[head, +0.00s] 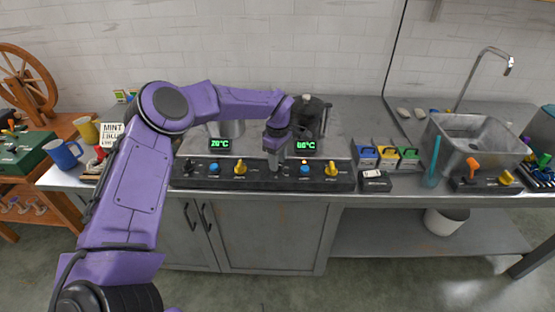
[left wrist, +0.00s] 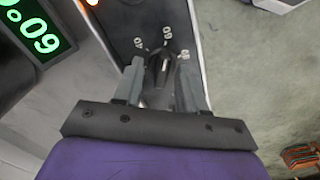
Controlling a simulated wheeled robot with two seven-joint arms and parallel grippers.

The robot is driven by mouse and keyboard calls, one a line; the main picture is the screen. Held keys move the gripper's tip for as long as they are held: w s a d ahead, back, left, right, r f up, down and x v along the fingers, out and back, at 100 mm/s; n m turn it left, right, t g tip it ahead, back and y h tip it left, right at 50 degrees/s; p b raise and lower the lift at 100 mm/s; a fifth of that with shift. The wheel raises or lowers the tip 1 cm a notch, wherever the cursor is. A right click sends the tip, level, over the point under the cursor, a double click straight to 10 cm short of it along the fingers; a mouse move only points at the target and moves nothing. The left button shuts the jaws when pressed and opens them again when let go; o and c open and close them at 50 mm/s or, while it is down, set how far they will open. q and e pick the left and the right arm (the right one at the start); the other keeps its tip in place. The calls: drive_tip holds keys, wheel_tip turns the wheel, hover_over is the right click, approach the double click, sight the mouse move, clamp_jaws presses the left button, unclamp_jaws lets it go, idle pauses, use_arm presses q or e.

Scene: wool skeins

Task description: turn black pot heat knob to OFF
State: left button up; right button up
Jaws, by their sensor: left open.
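The black pot (head: 316,112) stands at the back of the counter, partly hidden behind my left arm. My left gripper (head: 273,164) points down at the front panel and hides this knob in the head view. In the left wrist view the open fingers (left wrist: 159,80) stand either side of the knob; contact is unclear. My right gripper is out of view.
The control panel (head: 262,180) also carries a blue button (head: 305,168) and a yellow knob (head: 330,169) right of my gripper. A silver pot (head: 230,129) stands to the left. Small colored boxes (head: 387,155) and a sink (head: 475,140) are to the right.

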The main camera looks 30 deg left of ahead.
use_arm(q)
drive_tip(key=shift+f, duration=0.35)
drive_tip(key=shift+s+a+f, duration=0.1)
drive_tip(key=shift+s+a, duration=0.05)
drive_tip(key=shift+s, duration=0.05)
clamp_jaws()
